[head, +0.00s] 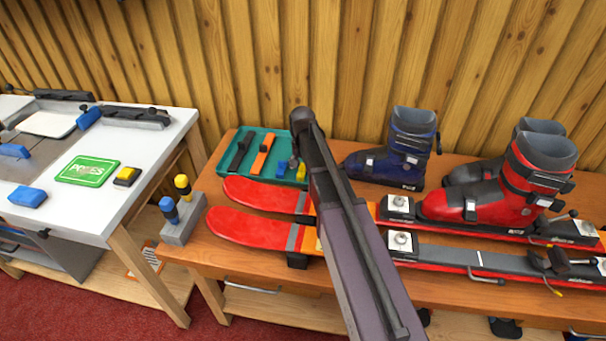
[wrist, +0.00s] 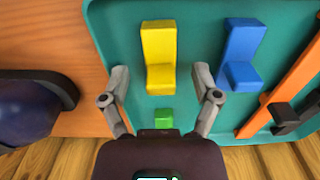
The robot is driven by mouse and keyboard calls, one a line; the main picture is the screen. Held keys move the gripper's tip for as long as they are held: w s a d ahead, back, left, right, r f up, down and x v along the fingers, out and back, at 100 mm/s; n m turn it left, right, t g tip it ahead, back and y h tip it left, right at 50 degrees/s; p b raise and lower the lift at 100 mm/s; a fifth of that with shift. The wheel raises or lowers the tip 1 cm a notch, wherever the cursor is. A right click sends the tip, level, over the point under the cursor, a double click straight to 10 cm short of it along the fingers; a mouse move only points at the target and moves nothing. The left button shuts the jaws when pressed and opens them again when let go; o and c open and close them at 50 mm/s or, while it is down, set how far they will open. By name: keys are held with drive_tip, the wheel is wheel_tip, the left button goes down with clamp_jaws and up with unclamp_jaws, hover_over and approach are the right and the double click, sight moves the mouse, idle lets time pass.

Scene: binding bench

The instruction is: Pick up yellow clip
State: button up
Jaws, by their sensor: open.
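The yellow clip (wrist: 160,48) is L-shaped and lies in the teal tray (wrist: 100,20). In the head view a small part of the yellow clip (head: 300,173) shows at the tray's right side, beside my arm. My gripper (wrist: 161,77) is open, with one finger on each side of the clip's thicker end in the wrist view. Neither finger visibly touches the clip, and the height between them is hard to judge.
A blue clip (wrist: 243,45) lies just right of the yellow one in the wrist view, and a small green block (wrist: 163,117) lies below it. An orange-handled tool (head: 263,155) shares the tray. A dark blue boot (head: 395,155) stands right of my arm.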

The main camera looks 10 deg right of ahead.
idle(0.6)
clamp_jaws()
